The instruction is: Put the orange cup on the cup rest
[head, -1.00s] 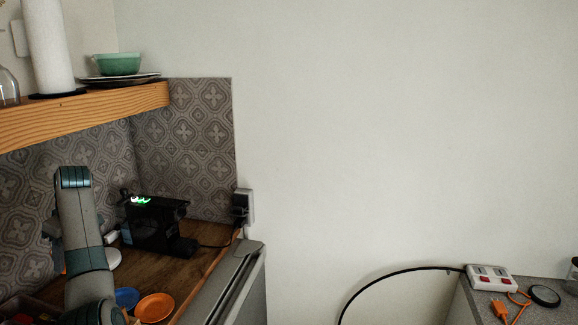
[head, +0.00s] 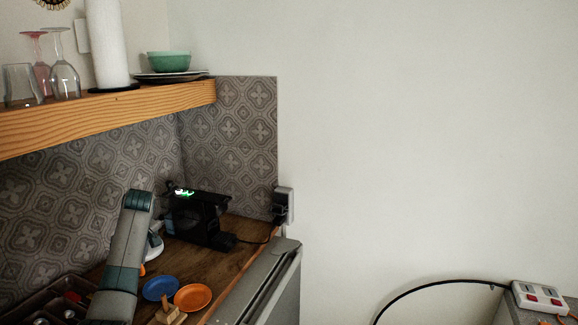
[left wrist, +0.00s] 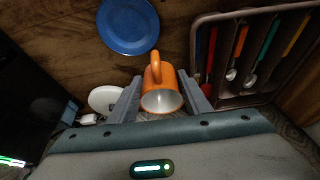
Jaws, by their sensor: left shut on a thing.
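The orange cup (left wrist: 162,84) is between the two fingers of my left gripper (left wrist: 160,98) in the left wrist view. The gripper is shut on it; its handle points toward the top of the picture and its pale inside shows. In the head view my left arm hides most of the gripper and cup. The black coffee machine (head: 196,214) stands at the back of the counter, with a low black ledge, apparently the cup rest (head: 222,241), at its front. My right gripper is not in view.
A blue plate (head: 160,288) and an orange plate (head: 193,297) lie on the wooden counter, near a small wooden object (head: 171,314). A cutlery tray (left wrist: 258,60) is beside the cup. A wooden shelf (head: 110,113) overhangs the counter. Bare wood lies before the machine.

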